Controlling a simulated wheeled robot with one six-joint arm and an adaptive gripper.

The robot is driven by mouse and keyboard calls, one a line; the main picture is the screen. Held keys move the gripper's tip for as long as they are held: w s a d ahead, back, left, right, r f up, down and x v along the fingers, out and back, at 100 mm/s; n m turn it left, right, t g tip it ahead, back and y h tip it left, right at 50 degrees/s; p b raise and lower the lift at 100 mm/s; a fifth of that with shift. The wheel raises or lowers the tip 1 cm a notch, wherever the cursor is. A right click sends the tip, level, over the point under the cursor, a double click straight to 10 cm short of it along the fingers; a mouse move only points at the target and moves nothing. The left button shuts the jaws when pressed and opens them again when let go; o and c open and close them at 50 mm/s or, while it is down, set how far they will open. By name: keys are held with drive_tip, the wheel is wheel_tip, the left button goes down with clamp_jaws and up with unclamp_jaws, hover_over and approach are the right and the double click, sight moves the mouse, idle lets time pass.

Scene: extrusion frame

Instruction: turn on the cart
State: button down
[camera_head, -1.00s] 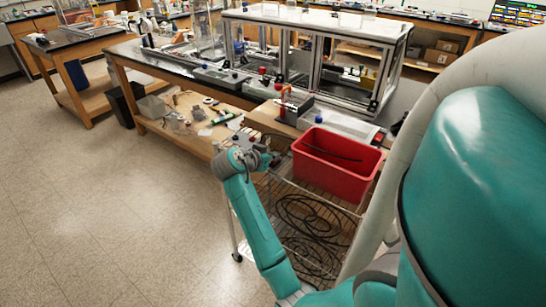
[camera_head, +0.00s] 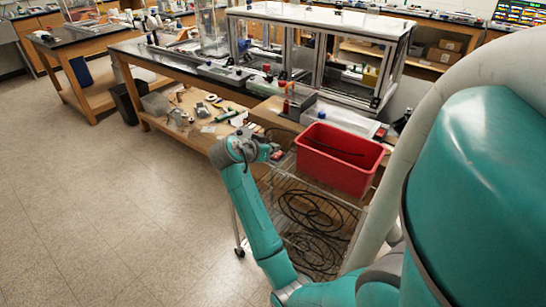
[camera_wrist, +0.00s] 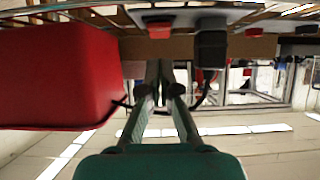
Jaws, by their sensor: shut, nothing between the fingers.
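The wire-shelf cart (camera_head: 290,185) stands at the centre of the head view with a red bin (camera_head: 340,160) on its top shelf. My gripper (camera_head: 272,150) is beside the bin's left side, at the cart's top level. A small red part (camera_head: 276,155) shows close to the fingertips. In the wrist view, which looks upside down, my gripper's fingers (camera_wrist: 160,72) are together and empty. A grey box with a red button (camera_wrist: 158,28) lies beyond the fingertips, with a black box (camera_wrist: 210,45) to its right. I cannot tell whether the fingers touch anything.
The red bin fills the left of the wrist view (camera_wrist: 60,75). Coiled black cables (camera_head: 315,215) lie on the cart's lower shelf. A wooden bench (camera_head: 185,85) with a framed glass enclosure (camera_head: 320,50) stands behind the cart. The floor (camera_head: 110,210) at the left is open.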

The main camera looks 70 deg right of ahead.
drive_tip(key=v, duration=1)
drive_tip(key=shift+r, duration=0.45)
drive_tip(key=shift+s+d+r, duration=0.15)
drive_tip(key=shift+d+r, duration=0.05)
drive_tip(key=shift+d, duration=0.4)
